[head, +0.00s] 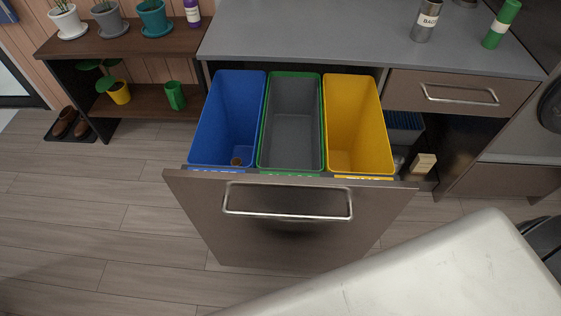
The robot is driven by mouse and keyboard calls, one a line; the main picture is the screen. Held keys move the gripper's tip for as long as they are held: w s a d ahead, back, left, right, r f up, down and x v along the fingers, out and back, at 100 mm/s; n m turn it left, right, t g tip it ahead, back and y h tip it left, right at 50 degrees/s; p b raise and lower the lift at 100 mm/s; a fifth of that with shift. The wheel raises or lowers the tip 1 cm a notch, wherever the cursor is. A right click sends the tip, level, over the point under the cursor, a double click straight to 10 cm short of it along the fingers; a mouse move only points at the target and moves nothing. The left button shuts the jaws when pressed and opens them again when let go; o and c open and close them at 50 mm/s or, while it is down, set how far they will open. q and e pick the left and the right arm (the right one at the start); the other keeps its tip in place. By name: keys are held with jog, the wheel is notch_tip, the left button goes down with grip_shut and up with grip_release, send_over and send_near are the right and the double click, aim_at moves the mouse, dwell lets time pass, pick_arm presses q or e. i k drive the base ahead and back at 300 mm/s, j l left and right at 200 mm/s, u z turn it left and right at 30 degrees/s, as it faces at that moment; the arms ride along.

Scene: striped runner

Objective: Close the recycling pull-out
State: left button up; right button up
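The recycling pull-out (300,230) stands open below the grey counter, its brown front panel out over the floor. A metal bar handle (288,214) runs across the upper part of that front. Inside sit a blue bin (230,115), a grey bin with a green rim (291,120) and a yellow bin (356,125), side by side. A small brown item lies at the bottom of the blue bin. Neither of my grippers is in view.
A large pale, smooth surface (440,275) fills the lower right. A shelf (115,40) with plant pots stands at the left, with brown shoes (68,122) beside it. A closed drawer (460,92) is right of the pull-out. The wood floor (90,220) at front left is clear.

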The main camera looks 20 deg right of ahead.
aim_at(316, 187)
jog(key=k+z, duration=0.1)
jog(key=z, duration=0.25)
jog(key=k+z, duration=0.15)
jog(key=z, duration=0.25)
